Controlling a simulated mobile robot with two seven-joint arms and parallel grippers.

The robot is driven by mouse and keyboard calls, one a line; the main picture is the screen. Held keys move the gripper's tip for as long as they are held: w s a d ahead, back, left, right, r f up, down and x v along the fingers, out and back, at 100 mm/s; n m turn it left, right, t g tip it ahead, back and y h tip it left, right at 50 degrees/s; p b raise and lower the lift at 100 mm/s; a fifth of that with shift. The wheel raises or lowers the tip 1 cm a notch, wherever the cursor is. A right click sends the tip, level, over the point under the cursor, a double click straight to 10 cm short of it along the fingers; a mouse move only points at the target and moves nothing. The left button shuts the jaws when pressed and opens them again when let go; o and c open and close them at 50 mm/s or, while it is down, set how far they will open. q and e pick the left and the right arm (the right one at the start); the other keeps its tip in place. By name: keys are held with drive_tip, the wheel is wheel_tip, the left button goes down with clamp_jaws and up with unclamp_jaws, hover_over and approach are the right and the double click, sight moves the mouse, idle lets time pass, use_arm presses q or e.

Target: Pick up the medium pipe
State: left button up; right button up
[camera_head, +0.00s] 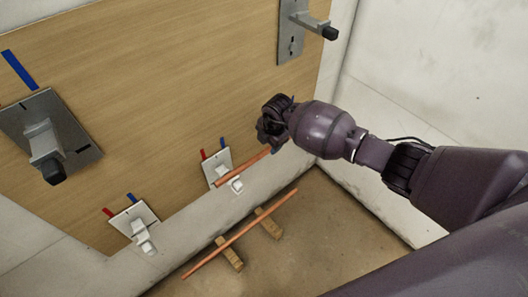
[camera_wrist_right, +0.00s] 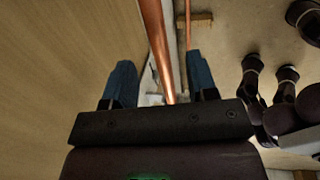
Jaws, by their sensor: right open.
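A short copper pipe (camera_head: 240,168) slants down and left from my right gripper (camera_head: 271,146), its far end in front of a white valve. In the right wrist view this pipe (camera_wrist_right: 156,45) runs between the two blue fingers of the open gripper (camera_wrist_right: 160,82), with a gap on either side. A longer copper pipe (camera_head: 241,235) lies across two wooden blocks on the floor. Part of a copper pipe (camera_wrist_right: 188,28) also shows beyond the fingers. I cannot tell by label which pipe is the medium one. My left gripper is not in view.
A wooden wall panel carries two small plates with white valves (camera_head: 218,167) (camera_head: 134,226) and red and blue marks. Larger grey brackets are at left (camera_head: 48,135) and top (camera_head: 293,35). Wooden blocks (camera_head: 230,256) stand on the floor. A pale wall (camera_head: 440,90) stands at right.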

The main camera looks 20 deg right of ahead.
sight(267, 149)
drive_tip(key=f, duration=0.1)
drive_tip(key=f+b, duration=0.1)
drive_tip(key=f, duration=0.1)
drive_tip(key=f+b, duration=0.1)
drive_tip(key=shift+w+a+f, duration=0.15)
drive_tip(key=shift+w, duration=0.1)
drive_tip(key=shift+w+f, duration=0.15)
drive_tip(key=shift+f, duration=0.2)
drive_tip(key=shift+w, duration=0.1)
drive_tip(key=shift+r, duration=0.2)
drive_tip(key=c, duration=0.9)
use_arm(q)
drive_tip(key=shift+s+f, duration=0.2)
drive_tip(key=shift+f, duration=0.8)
use_arm(e)
clamp_jaws()
drive_tip(key=shift+r, duration=0.1)
